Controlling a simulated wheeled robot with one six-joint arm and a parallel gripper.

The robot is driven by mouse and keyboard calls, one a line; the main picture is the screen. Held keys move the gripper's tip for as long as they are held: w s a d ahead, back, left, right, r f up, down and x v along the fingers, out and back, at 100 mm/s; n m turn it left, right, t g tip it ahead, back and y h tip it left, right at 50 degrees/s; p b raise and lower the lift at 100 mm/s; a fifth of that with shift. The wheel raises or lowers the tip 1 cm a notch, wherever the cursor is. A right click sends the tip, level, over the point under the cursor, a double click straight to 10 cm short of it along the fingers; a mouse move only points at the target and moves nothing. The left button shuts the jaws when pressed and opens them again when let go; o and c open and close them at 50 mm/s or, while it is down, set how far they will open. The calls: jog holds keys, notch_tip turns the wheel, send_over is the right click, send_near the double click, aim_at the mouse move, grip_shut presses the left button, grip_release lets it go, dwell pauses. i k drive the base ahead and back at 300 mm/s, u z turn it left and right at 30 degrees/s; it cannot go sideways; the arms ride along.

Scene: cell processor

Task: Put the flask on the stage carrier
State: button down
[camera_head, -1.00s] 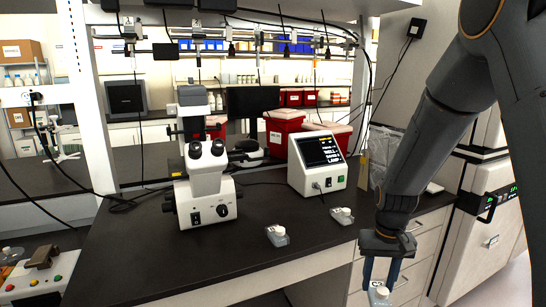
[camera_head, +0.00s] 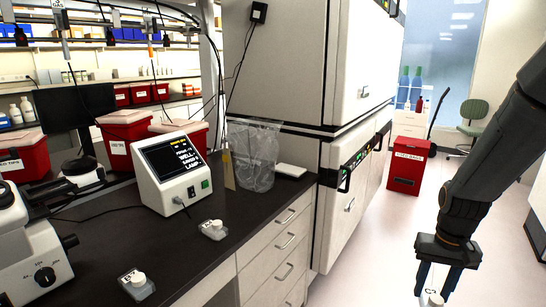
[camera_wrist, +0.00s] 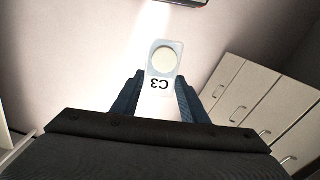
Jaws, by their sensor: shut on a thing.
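A small clear flask with a white cap and a "C3" label (camera_wrist: 163,84) is held between the fingers of my gripper (camera_wrist: 160,78). In the head view my gripper (camera_head: 436,281) is at the lower right, pointing down over the open floor, away from the bench. The held flask (camera_head: 433,301) shows only partly at the bottom edge there. A white microscope (camera_head: 35,255) is cut off at the left edge. I cannot make out a stage carrier in either view. Two similar capped flasks, one at the bench front (camera_head: 136,286) and one farther right (camera_head: 213,230), stand on the bench.
The dark bench (camera_head: 185,255) has drawers (camera_head: 283,245) at its right end. A display box (camera_head: 172,172), red bins (camera_head: 125,140) and a clear bag (camera_head: 253,160) stand on it. A tall white cabinet (camera_head: 290,75) and a red bin (camera_head: 408,165) are beyond. Floor between is clear.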

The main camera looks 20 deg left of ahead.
aim_at(64, 181)
jog(key=z, duration=0.1)
jog(key=i, duration=1.05)
jog(key=u, duration=3.65)
